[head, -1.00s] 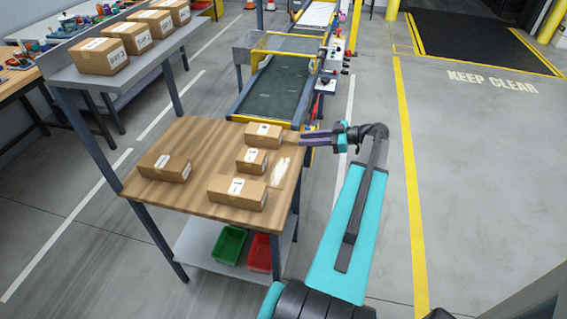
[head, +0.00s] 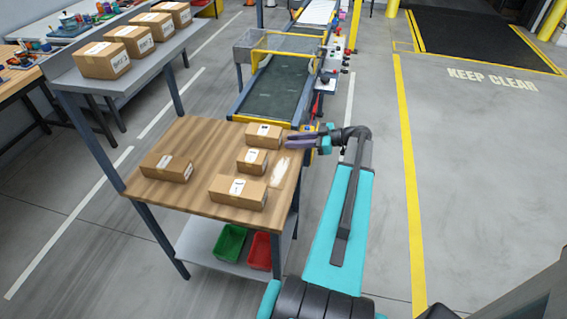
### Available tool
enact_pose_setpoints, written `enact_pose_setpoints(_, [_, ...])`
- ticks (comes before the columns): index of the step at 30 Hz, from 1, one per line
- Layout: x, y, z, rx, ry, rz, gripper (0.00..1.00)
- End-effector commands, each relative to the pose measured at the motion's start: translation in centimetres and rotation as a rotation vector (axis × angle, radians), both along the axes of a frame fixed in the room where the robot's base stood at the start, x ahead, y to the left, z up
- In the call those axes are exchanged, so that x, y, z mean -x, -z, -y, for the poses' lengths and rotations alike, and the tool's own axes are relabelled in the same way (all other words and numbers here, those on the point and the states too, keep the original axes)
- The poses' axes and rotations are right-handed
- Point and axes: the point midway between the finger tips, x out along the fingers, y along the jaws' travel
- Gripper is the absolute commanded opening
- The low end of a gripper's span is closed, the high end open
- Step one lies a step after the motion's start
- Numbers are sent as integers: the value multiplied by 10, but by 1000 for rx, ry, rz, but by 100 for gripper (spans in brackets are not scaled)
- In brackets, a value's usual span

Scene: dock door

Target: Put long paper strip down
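A pale, whitish strip (head: 280,171), which looks like the long paper strip, lies flat on the right part of the wooden tabletop (head: 213,142). It is beside the small middle carton (head: 252,161). My gripper (head: 287,140) is at the table's far right corner, just right of the far carton (head: 263,135) and beyond the strip's far end. Its two purple-grey fingers point left and look slightly apart, with nothing visible between them. The gripper and strip look apart. The fingers' exact height above the table is hard to tell.
A near carton (head: 238,191) and a left carton (head: 166,166) also stand on the table. A green bin (head: 230,243) and a red bin (head: 260,250) sit on the lower shelf. A conveyor (head: 282,85) is behind. Several cartons line the upper left shelf.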

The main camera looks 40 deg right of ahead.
Motion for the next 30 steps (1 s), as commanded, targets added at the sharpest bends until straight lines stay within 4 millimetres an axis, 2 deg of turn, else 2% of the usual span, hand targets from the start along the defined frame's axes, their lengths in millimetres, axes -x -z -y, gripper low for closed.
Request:
enact_pose_setpoints(8, [1, 0, 1, 0, 1, 0, 24])
enact_pose_setpoints(12, [1, 0, 1, 0, 1, 0, 2])
enact_pose_setpoints(13, [1, 0, 1, 0, 1, 0, 0])
enact_pose_setpoints(30, [1, -2, 1, 0, 1, 0, 0])
